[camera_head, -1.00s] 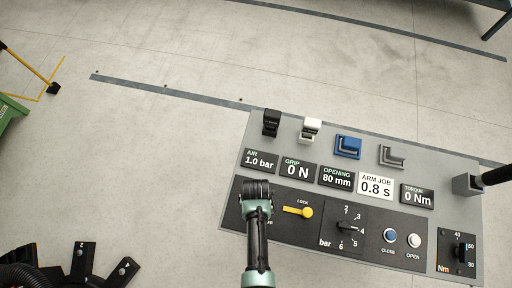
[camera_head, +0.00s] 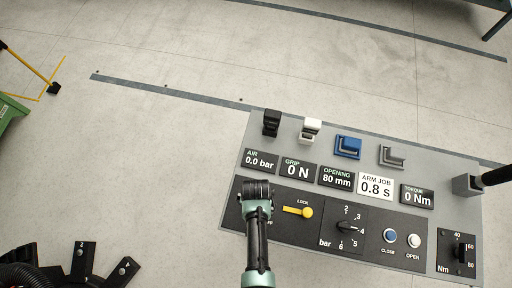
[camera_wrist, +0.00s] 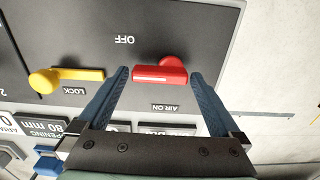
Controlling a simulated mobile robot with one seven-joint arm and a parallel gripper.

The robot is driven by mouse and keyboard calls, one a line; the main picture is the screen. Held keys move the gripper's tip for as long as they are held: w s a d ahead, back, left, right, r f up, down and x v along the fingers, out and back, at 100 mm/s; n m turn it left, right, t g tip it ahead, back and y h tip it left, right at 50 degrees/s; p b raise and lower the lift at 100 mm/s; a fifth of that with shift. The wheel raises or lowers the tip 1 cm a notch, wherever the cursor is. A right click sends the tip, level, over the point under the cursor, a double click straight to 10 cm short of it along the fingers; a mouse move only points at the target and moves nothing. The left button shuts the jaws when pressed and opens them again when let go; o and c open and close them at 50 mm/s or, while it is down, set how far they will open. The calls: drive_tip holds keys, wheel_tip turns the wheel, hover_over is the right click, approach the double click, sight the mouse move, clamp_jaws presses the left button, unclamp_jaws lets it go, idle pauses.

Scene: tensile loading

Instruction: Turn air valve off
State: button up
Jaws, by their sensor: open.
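The red air valve handle (camera_wrist: 160,74) lies crosswise in the wrist view, between the "OFF" label (camera_wrist: 124,40) and the "AIR ON" label (camera_wrist: 165,107). My gripper (camera_wrist: 158,76) is open, its two blue fingers on either side of the handle. I cannot tell whether a finger touches it. In the head view my arm (camera_head: 257,225) reaches over the panel's left part and hides the valve. The air readout (camera_head: 260,160) shows 0.0 bar.
The yellow lock lever (camera_head: 298,211) is just right of my arm. A pressure dial (camera_head: 345,227), a blue close button (camera_head: 389,236) and a white open button (camera_head: 414,240) are farther right. Readouts and small blocks line the panel's back. Bare floor lies left of it.

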wheel_tip(320, 180, up, 13)
idle(0.6)
idle(0.4)
drive_tip(key=w+r+t, duration=0.7)
drive_tip(key=w+r, duration=0.6)
drive_tip(key=w, duration=0.3)
drive_tip(key=w+r+n+t+b, duration=0.1)
drive_tip(key=w+r+t, duration=0.35)
drive_tip(key=r, duration=0.75)
drive_tip(key=w+r+n+t+b, duration=0.1)
drive_tip(key=w+r+t, duration=0.3)
drive_tip(key=r, duration=0.7)
wheel_tip(320, 180, up, 19)
drive_tip(key=s+n+t+b, duration=0.1)
drive_tip(key=s+t, duration=0.1)
drive_tip(key=t, duration=0.3)
drive_tip(key=s+r+t, duration=0.3)
drive_tip(key=s+r, duration=0.2)
drive_tip(key=r, duration=0.3)
drive_tip(key=s+a+r+t, duration=0.1)
drive_tip(key=s+r+t, duration=0.3)
drive_tip(key=s+r, duration=0.2)
drive_tip(key=shift+r+n+b, duration=0.4)
drive_tip(key=shift+r, duration=0.5)
